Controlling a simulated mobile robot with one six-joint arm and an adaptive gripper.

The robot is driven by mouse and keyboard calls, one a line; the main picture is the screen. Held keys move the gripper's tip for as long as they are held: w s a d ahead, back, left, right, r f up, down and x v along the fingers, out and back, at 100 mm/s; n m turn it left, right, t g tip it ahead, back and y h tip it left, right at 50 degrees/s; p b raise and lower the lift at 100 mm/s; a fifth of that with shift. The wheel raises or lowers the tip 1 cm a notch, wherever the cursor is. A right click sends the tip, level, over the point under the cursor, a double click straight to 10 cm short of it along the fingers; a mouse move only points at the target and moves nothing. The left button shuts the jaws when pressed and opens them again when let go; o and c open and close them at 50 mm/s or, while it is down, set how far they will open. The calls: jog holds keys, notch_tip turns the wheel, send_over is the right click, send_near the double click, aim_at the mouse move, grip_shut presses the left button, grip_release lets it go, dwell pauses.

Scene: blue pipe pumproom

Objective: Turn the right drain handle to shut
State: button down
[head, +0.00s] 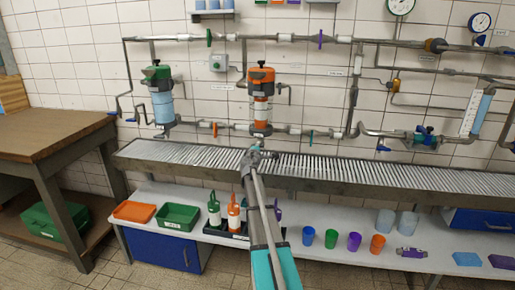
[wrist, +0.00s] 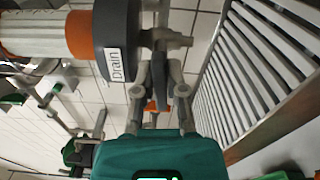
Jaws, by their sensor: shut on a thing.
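The right filter (head: 262,98) is an orange housing with a clear bowl, mounted on the wall above the grating. In the wrist view its dark base (wrist: 113,42) carries a white "Drain" label, with a grey drain valve stem (wrist: 172,40) beside it. My gripper (head: 252,156) is just below this filter, and its fingers (wrist: 160,92) show in the wrist view. They are shut on the grey drain handle (wrist: 160,76), which lies between them. In the head view the gripper hides the handle, so its angle there cannot be told.
A slatted grating (head: 380,170) runs under the pipes, close to my gripper's right in the wrist view (wrist: 250,75). The left filter (head: 161,98) has a green cap. A white shelf (head: 330,262) below holds bottles, trays and cups. A wooden bench (head: 62,132) stands left.

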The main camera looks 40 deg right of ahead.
jog(key=shift+w+d+m, duration=0.1)
jog(key=shift+d+m, duration=0.05)
jog(key=shift+m, duration=0.75)
jog(key=c, duration=0.7)
grip_release()
jog(key=v, duration=1.2)
jog(key=shift+f, duration=0.1)
